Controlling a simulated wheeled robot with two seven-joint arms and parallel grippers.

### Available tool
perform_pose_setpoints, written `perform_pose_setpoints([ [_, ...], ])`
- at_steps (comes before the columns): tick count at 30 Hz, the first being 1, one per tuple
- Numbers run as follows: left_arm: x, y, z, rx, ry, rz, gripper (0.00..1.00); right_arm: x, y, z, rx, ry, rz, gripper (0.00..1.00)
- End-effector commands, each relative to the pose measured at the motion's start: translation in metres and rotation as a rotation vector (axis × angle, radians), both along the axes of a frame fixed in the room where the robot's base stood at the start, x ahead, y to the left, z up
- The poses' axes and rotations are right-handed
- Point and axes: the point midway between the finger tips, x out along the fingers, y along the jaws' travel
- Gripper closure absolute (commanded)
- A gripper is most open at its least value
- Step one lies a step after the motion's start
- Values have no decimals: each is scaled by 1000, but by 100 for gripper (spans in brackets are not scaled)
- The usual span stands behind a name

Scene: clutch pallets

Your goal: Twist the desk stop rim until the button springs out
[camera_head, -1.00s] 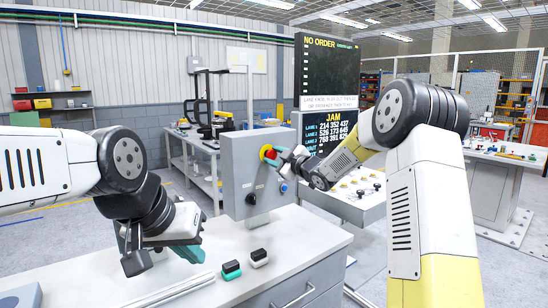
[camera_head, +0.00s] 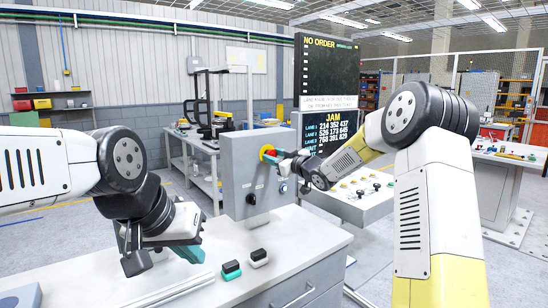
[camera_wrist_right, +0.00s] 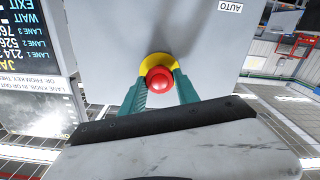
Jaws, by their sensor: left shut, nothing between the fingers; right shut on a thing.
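The desk stop is a red button (camera_wrist_right: 160,80) with a yellow rim (camera_wrist_right: 157,61) on the front of a grey control box. In the head view the red button (camera_head: 268,154) is partly covered by my right gripper (camera_head: 276,157). In the right wrist view the teal fingers of my right gripper (camera_wrist_right: 160,88) stand on both sides of the button, shut on it. Whether the button stands out or is pressed in is hard to tell. My left gripper (camera_head: 192,254) is shut and empty above the white desk, away from the box.
The grey control box (camera_head: 240,180) stands on the white desk (camera_head: 215,270) and carries a black knob and a blue button. A screen (camera_head: 328,135) reading JAM stands behind.

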Motion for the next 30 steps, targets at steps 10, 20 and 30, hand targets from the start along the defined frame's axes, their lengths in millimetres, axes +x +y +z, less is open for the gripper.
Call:
perform_pose_setpoints([
  [10,0,0,0,0,0,0,100,0,0,0,125,91,0,100],
  [20,0,0,0,0,0,0,100,0,0,0,149,108,0,100],
  [30,0,0,0,0,0,0,100,0,0,0,149,107,0,41],
])
